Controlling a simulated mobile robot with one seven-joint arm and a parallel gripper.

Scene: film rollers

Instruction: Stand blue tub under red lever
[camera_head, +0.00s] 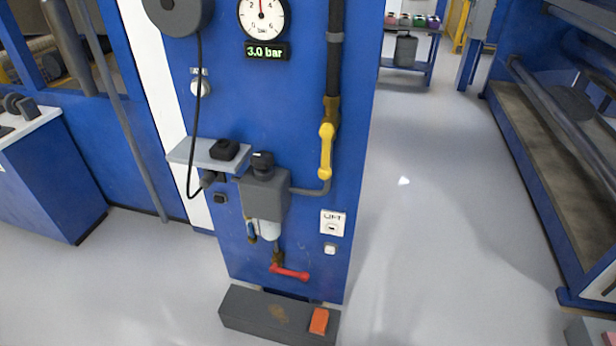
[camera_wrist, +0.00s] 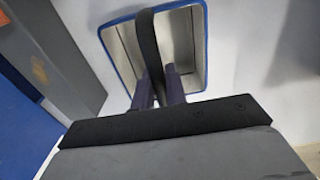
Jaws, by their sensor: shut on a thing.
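The red lever (camera_head: 290,272) sits low on the blue column, below a grey filter unit with a clear bowl. The blue tub (camera_wrist: 185,48) shows in the wrist view as a blue rim around a pale, empty-looking inside. Its dark handle arches over the opening. My gripper (camera_wrist: 158,82) is shut on that handle, with the tub below the fingers. The tub's outer walls are hidden, and I cannot tell whether it touches the floor. Neither the tub nor my gripper shows in the head view.
A dark grey block (camera_head: 265,314) with an orange patch lies on the floor at the column's foot, below the lever. It also shows left of the tub in the wrist view (camera_wrist: 62,45). A yellow lever (camera_head: 326,150) is higher up. Open floor (camera_head: 420,230) lies right of the column.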

